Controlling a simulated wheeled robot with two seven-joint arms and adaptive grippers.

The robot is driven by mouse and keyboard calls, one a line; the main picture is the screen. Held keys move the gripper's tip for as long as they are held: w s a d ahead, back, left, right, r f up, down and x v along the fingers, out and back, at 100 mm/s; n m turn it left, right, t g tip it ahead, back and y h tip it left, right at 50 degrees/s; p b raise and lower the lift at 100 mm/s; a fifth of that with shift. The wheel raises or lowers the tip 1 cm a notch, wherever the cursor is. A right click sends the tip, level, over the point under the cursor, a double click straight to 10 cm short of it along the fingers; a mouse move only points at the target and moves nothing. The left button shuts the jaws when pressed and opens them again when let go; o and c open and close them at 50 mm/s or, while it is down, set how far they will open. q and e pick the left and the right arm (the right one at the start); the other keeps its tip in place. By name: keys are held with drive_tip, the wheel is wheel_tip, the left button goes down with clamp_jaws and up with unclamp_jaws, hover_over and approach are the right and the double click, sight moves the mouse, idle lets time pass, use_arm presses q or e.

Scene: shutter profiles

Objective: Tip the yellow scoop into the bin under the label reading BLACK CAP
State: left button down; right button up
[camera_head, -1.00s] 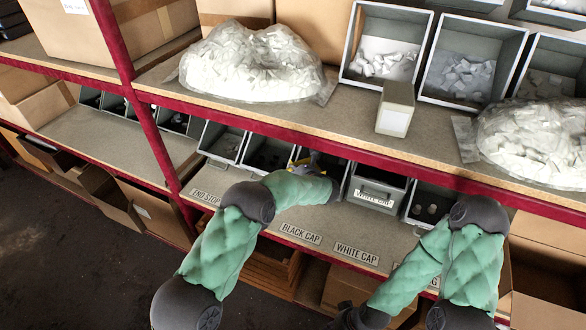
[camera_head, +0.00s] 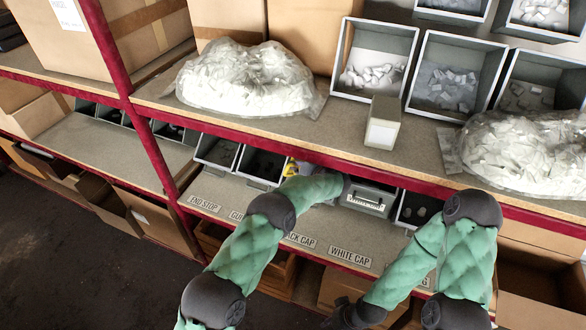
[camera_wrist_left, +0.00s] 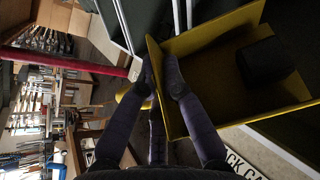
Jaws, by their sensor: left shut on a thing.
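The yellow scoop (camera_head: 291,168) shows as a small patch under the upper shelf in the head view, mostly hidden by my left arm. In the left wrist view the scoop (camera_wrist_left: 205,38) is large, tilted, with a dark block (camera_wrist_left: 264,63) inside. My left gripper (camera_wrist_left: 162,72) is shut on the scoop's edge or handle; the exact grip is unclear. The BLACK CAP label (camera_head: 303,241) is on the lower shelf edge, its start covered by my arm; part of it shows in the left wrist view (camera_wrist_left: 245,165). The bin behind that label is largely hidden. My right gripper (camera_head: 345,315) is low, its fingers indistinct.
The WHITE CAP label (camera_head: 350,257) is right of BLACK CAP, with a grey bin (camera_head: 370,198) behind it. Dark-lined bins (camera_head: 262,166) stand to the left. The upper shelf's red edge (camera_head: 420,193) runs closely above the bins.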

use_arm(q)
drive_tip(key=shift+w+d+r+m+y+b, duration=0.35)
drive_tip(key=shift+w+d+m+b, duration=0.15)
drive_tip(key=shift+d+m+b, duration=0.2)
drive_tip(key=shift+w+d+r+m+g+y+b, duration=0.4)
drive_tip(key=shift+w+d+r+m+b, duration=0.3)
drive_tip(key=shift+b, duration=0.4)
drive_tip(key=shift+d+r, duration=0.15)
drive_tip(key=shift+d, duration=0.05)
drive_tip(key=shift+y, duration=0.25)
drive_tip(key=shift+s+a+r+p, duration=0.25)
drive_tip(key=shift+s+r+p, duration=0.25)
drive_tip(key=shift+s+p, duration=0.3)
drive_tip(key=shift+s+a+r+p, duration=0.2)
drive_tip(key=shift+s+p, duration=0.3)
drive_tip(key=shift+p, duration=0.25)
drive_tip(key=shift+s+f, duration=0.1)
drive_tip(key=shift+s, duration=0.1)
